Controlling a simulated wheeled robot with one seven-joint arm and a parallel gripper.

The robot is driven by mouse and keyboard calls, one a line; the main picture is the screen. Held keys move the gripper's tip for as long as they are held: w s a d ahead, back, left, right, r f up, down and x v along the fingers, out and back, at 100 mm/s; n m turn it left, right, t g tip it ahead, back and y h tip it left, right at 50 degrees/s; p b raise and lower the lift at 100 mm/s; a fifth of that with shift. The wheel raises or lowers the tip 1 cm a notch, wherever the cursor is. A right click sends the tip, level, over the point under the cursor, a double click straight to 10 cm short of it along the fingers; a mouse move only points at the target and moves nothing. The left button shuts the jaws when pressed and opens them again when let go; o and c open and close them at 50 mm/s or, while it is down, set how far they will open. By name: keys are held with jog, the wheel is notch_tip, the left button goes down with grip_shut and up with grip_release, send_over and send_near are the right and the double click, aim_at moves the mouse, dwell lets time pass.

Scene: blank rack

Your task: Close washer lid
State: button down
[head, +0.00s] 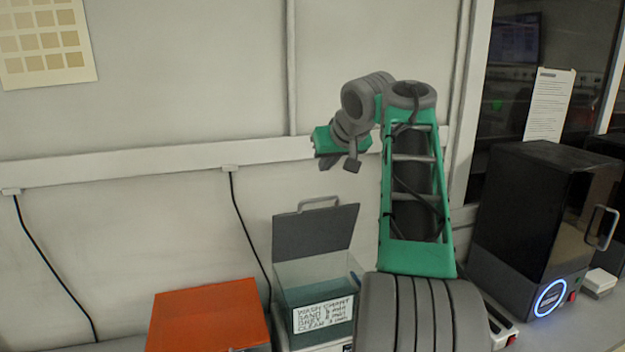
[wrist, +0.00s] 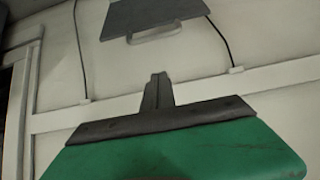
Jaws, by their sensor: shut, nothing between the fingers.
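The washer (head: 315,290) is a clear tank with teal liquid and a handwritten label on its front. Its dark grey lid (head: 314,232) stands raised at the back, with a light handle along its top edge. In the wrist view the lid (wrist: 152,14) and its handle (wrist: 156,33) show at the top, upside down. My gripper (head: 353,164) is in the air above and a little right of the lid, apart from it. In the wrist view my gripper (wrist: 158,78) has its dark fingers together with nothing between them. My arm hides part of the washer's right side.
An orange box (head: 208,315) stands left of the washer. A dark machine (head: 540,215) with a glowing blue ring stands at the right. The wall with a white rail (head: 150,167) and hanging black cables is close behind. The air left of my gripper is clear.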

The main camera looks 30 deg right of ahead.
jog(key=b+x, duration=0.2)
jog(key=x, duration=0.8)
jog(key=s, duration=0.2)
jog(key=s+f+b, duration=0.1)
jog(key=shift+s+a+f, duration=0.1)
jog(key=shift+s+a, duration=0.2)
jog(key=shift+s, duration=0.1)
jog(key=shift+f, duration=0.2)
jog(key=shift+r, duration=0.1)
